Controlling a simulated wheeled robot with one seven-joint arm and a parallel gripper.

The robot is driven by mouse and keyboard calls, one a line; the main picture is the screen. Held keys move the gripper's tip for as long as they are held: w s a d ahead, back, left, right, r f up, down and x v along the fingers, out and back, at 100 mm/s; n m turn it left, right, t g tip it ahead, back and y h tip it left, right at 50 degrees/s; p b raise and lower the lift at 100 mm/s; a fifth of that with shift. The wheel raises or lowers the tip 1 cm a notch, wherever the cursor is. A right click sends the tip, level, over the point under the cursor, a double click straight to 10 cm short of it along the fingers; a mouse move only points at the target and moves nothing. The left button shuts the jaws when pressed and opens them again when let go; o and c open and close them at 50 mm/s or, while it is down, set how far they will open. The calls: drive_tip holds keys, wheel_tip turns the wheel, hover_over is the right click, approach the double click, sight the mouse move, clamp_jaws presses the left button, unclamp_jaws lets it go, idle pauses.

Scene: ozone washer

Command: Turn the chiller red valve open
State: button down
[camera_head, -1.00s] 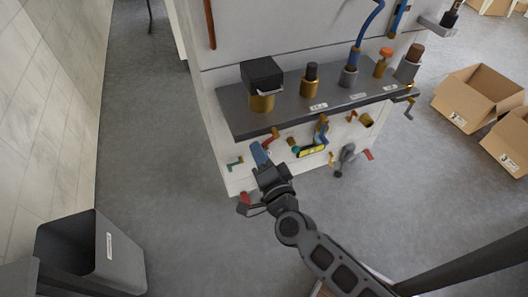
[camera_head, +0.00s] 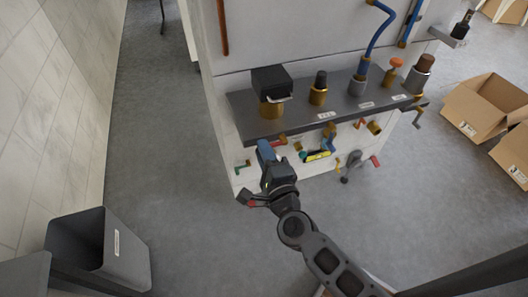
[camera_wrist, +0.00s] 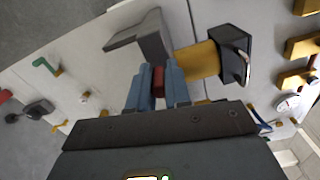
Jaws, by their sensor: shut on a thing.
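A small red valve handle (camera_head: 279,140) sits on the white panel just under the dark shelf. My gripper (camera_head: 265,149) is at this handle, to its left in the head view, with blue fingers pointing up. In the wrist view, the two blue fingers of my gripper (camera_wrist: 157,78) are closed on a red piece (camera_wrist: 158,84), one finger on each side. It appears to be the red handle; most of it is hidden by the fingers. The wrist view does not clearly show the valve's angle.
The dark shelf (camera_head: 345,108) overhangs the handles and carries several brass fittings. A grey valve with a red lever (camera_head: 352,165) sits lower right. A grey bin (camera_head: 95,240) stands lower left.

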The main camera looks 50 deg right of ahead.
drive_tip(key=shift+d, duration=0.1)
drive_tip(key=c, duration=1.1)
unclamp_jaws()
drive_tip(key=shift+b+v, duration=0.7)
drive_tip(key=shift+v, duration=3.25)
drive_tip(key=s+a+r+n+y, duration=0.3)
drive_tip(key=s+n, duration=0.3)
drive_tip(key=n, duration=0.3)
drive_tip(key=s+a+r+n+y, duration=0.3)
drive_tip(key=s+r+n, duration=0.1)
drive_tip(key=s+n, duration=0.3)
drive_tip(key=s+a+r+n+y, duration=0.3)
drive_tip(key=s+n, duration=0.3)
drive_tip(key=n, duration=0.4)
drive_tip(key=shift+s+a+r+n+y, duration=0.1)
drive_tip(key=shift+s+r+n+y, duration=0.3)
drive_tip(key=shift+r+y, duration=0.15)
